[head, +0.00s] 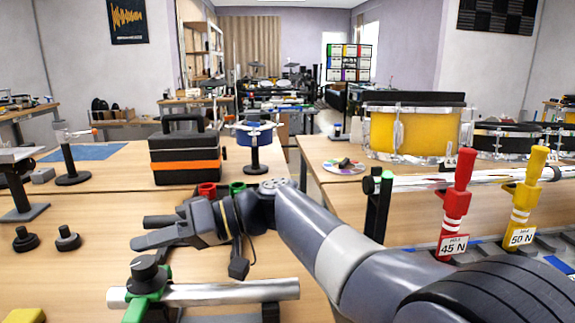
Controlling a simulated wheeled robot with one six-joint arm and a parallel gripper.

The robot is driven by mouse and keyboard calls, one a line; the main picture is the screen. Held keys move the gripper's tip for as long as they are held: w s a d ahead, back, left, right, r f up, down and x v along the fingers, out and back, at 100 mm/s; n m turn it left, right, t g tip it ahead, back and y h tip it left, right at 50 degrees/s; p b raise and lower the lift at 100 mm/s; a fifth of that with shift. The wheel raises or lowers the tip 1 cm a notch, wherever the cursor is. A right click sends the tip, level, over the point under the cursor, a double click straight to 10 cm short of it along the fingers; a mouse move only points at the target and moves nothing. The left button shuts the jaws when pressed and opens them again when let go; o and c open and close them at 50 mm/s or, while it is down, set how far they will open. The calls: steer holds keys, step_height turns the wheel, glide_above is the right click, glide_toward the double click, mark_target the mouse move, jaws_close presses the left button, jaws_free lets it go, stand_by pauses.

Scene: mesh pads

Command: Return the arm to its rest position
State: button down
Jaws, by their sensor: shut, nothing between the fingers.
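My arm (345,255) reaches from the lower right of the head view toward the left, over the wooden table. My gripper (140,241) is at its end, pointing left. It is shut and empty. It is above the table, behind the metal bar with the green clamp (150,290). My wrist partly hides the tabletop behind it.
A black and orange toolbox (185,155) stands behind my gripper, with red (207,189) and green cups near it. Black knobs (67,238) lie left. A red handle (455,205), a yellow handle (524,200) and a yellow drum (412,130) are right.

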steer(key=shift+w+a+r+m+g+p, duration=0.15)
steer(key=shift+w+m+p, duration=0.25)
steer(key=shift+p, duration=0.45)
steer(key=shift+w+d+r+m+g+p, duration=0.1)
steer(key=shift+w+r+m+p, duration=0.25)
steer(key=shift+p, duration=0.45)
steer(key=shift+w+a+r+m+g+p, duration=0.1)
steer(key=shift+w+m+p, duration=0.35)
steer(key=shift+p, duration=0.4)
steer(key=w+f+m+y+p, duration=0.1)
steer(key=w+m+p, duration=0.4)
steer(key=p, duration=0.5)
steer(key=shift+w+a+f+m+g+y+p, duration=0.2)
steer(key=shift+w+a+m+g+y+p, duration=0.1)
steer(key=shift+w+m+g, duration=0.25)
steer(key=shift+w, duration=0.1)
